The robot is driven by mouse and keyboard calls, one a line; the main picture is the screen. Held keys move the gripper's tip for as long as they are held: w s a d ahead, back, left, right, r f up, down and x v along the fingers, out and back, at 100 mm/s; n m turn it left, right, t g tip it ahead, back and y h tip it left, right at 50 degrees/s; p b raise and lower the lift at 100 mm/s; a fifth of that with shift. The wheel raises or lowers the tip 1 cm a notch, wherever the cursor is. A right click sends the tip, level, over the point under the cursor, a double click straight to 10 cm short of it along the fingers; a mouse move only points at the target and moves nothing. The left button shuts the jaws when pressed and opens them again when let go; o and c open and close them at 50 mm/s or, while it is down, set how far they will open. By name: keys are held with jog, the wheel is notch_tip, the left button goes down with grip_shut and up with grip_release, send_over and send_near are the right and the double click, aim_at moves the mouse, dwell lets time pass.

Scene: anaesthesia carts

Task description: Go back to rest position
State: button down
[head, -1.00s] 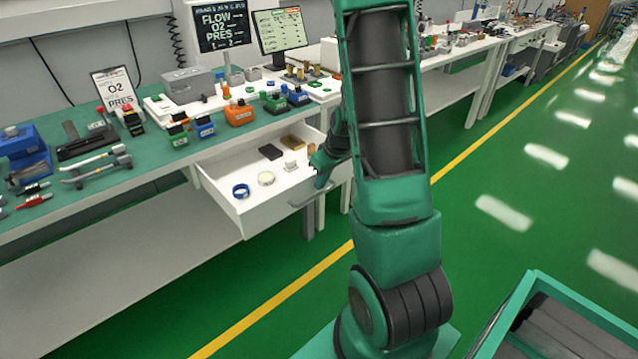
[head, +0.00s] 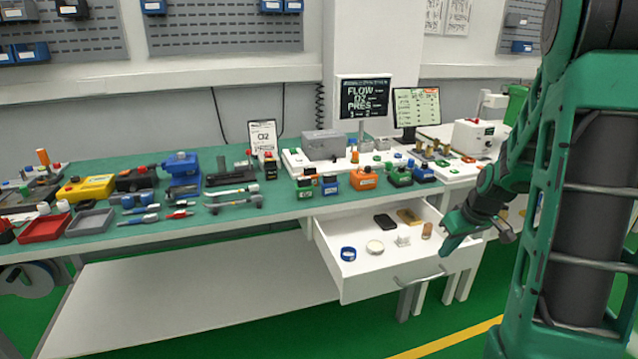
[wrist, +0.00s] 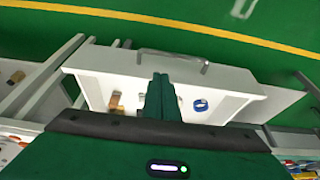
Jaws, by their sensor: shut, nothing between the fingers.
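My gripper (head: 449,244) is at the right side of the open white drawer (head: 345,283) in the head view, and looks to be above it. In the wrist view my gripper (wrist: 160,82) shows its two green fingers together over the drawer, with nothing between them. The drawer holds a blue ring (head: 348,254), a pale round disc (head: 375,247), a black block (head: 384,222), a tan block (head: 408,216), a small white piece (head: 403,240) and a small brown piece (head: 427,230). The drawer handle (head: 420,278) is at its front.
The drawer juts out from the bench. Green floor with a yellow line (head: 450,340) lies in front.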

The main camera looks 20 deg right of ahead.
jog(key=s+a+r+m+g, duration=0.1)
jog(key=s+a+r+m, duration=0.1)
jog(key=s, duration=0.6)
jog(key=s+a+r+m+g, duration=0.1)
jog(key=s+a+r+m, duration=0.1)
jog(key=s+a+r, duration=0.2)
jog(key=s+a+r+m+g, duration=0.2)
jog(key=s+a, duration=0.4)
jog(key=s, duration=0.6)
jog(key=shift+s+r+m, duration=0.3)
jog(key=shift+s+r, duration=0.05)
jog(key=shift+r, duration=0.15)
jog(key=shift+a, duration=0.1)
jog(key=shift+w+f, duration=0.25)
jog(key=shift+w, duration=0.4)
